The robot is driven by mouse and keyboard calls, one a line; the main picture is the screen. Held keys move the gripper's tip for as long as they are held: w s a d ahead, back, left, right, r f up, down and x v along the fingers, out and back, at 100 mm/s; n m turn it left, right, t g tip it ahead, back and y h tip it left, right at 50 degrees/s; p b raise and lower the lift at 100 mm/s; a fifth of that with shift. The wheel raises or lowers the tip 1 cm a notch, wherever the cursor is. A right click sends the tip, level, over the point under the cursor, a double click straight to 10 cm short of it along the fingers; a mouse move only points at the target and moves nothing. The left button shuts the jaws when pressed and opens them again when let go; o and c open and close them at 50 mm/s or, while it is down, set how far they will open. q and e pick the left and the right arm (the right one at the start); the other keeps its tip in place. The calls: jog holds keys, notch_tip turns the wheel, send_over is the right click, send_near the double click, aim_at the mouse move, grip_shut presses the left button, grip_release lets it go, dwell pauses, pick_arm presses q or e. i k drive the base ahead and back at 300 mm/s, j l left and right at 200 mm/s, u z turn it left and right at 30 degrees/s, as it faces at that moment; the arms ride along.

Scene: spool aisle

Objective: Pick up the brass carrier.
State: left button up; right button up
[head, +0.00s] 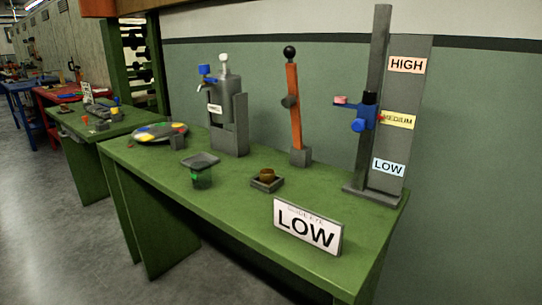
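A small brass-brown, cup-like piece (267,175), which looks like the brass carrier, sits in a shallow grey square holder (268,186) on the green table (225,205). It is near the middle of the table, behind and left of the white sign reading LOW (307,227). Neither of my grippers is in view, and nothing is touching the brass piece.
A grey stand with HIGH, MEDIUM and LOW labels (407,120) stands right, with a blue slider (362,120). An orange lever (294,105) and grey dispenser (228,115) stand behind.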

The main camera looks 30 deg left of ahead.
aim_at(266, 178)
jog(key=j+u, duration=0.2)
jog(key=u, duration=0.2)
jog(key=j+u, duration=0.2)
jog(key=u, duration=0.15)
jog(key=i+j+u, duration=0.1)
jog(key=u, duration=0.3)
jog(key=i+j+u, duration=0.1)
jog(key=j+u, duration=0.25)
jog(key=l, duration=0.1)
